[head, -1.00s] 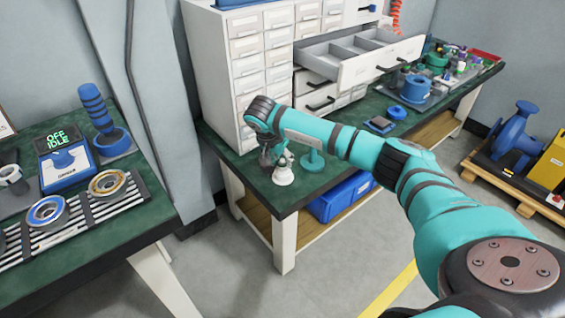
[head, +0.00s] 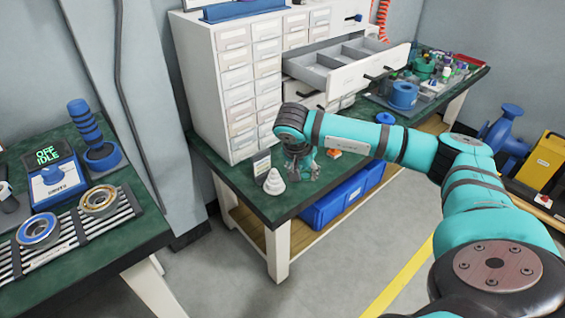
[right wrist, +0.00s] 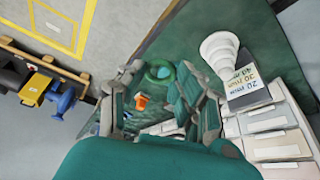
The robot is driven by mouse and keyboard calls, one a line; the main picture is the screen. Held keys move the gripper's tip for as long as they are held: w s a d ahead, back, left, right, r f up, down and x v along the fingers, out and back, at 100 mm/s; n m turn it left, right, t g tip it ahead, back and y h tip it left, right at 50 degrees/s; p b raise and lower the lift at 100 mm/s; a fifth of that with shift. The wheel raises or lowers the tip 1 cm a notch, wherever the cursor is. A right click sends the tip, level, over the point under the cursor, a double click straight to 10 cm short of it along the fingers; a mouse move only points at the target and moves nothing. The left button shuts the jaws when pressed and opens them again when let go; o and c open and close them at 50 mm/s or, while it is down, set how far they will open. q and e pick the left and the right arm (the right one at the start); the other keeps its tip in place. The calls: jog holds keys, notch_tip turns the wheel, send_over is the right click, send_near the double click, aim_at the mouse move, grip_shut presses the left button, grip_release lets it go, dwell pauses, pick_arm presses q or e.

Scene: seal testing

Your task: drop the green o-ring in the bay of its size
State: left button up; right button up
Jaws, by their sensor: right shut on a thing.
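My right gripper (head: 301,172) is low over the green workbench, just right of a white stepped cone (head: 274,182). In the right wrist view, the green o-ring (right wrist: 160,71) shows at the fingertips, and the gripper is shut on it. The ring is not clear in the head view. A small card (right wrist: 246,80) with several lines of size text stands beside the cone (right wrist: 220,48). A white drawer (head: 362,74) of the cabinet is open, with grey divided bays inside. Which bay has which size cannot be read. My left gripper is not in view.
The white drawer cabinet (head: 205,95) stands left of the open drawer, behind the gripper. An orange piece (right wrist: 141,101) lies on the bench. A blue spool (head: 403,95) and several small parts stand farther right. A second bench with bearings (head: 39,229) is at left.

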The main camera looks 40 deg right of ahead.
pick_arm(q)
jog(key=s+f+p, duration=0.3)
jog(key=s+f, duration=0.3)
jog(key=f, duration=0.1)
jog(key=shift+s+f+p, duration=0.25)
jog(key=shift+p, duration=0.1)
pick_arm(e)
jog(key=s+d+r, duration=0.2)
jog(key=s+r, duration=0.3)
jog(key=shift+r, duration=0.4)
dwell(0.5)
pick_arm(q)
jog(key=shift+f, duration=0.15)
pick_arm(e)
jog(key=shift+s+r, duration=0.1)
jog(key=shift+r, duration=0.1)
